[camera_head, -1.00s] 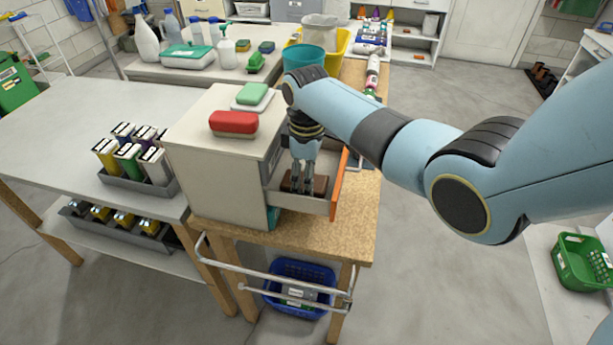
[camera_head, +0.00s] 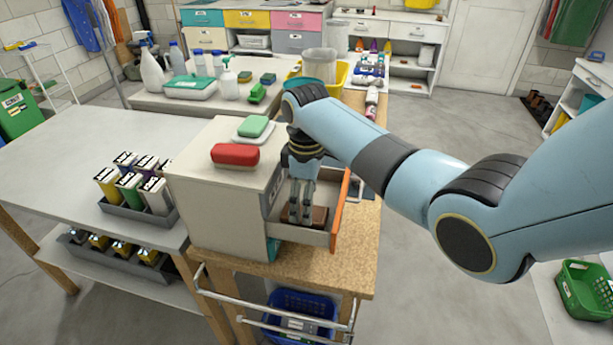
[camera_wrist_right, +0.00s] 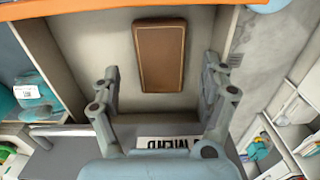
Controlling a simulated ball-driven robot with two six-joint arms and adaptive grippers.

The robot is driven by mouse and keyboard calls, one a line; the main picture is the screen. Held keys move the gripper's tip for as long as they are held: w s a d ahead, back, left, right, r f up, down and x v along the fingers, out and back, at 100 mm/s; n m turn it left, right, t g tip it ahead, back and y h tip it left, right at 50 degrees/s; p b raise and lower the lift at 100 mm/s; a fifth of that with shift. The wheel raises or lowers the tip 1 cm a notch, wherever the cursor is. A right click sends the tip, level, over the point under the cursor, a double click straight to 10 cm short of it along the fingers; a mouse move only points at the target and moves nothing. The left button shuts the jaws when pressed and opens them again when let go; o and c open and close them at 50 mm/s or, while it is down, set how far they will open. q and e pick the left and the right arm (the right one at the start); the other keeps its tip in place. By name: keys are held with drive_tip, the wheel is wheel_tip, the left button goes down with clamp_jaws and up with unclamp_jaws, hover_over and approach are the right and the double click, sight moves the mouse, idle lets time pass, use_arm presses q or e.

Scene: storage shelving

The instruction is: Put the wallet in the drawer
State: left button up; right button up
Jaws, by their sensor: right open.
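The brown wallet (camera_head: 312,216) lies flat on the floor of the open drawer (camera_head: 290,234), which has an orange front and sticks out of the grey cabinet (camera_head: 215,205). In the right wrist view the wallet (camera_wrist_right: 161,55) lies ahead of the fingers, between their lines and apart from both. My right gripper (camera_head: 301,218) points down into the drawer. Its fingers (camera_wrist_right: 160,90) are spread apart with nothing between them. In the head view the fingers hide part of the wallet. My left gripper is not in view.
A red case (camera_head: 235,156) and a green block on a white dish (camera_head: 254,128) sit on top of the cabinet. The drawer's orange front (camera_head: 341,207) stands just right of my gripper. A blue basket (camera_head: 300,312) is below the wooden table.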

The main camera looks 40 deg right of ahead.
wheel_tip(320, 180, up, 9)
idle(0.7)
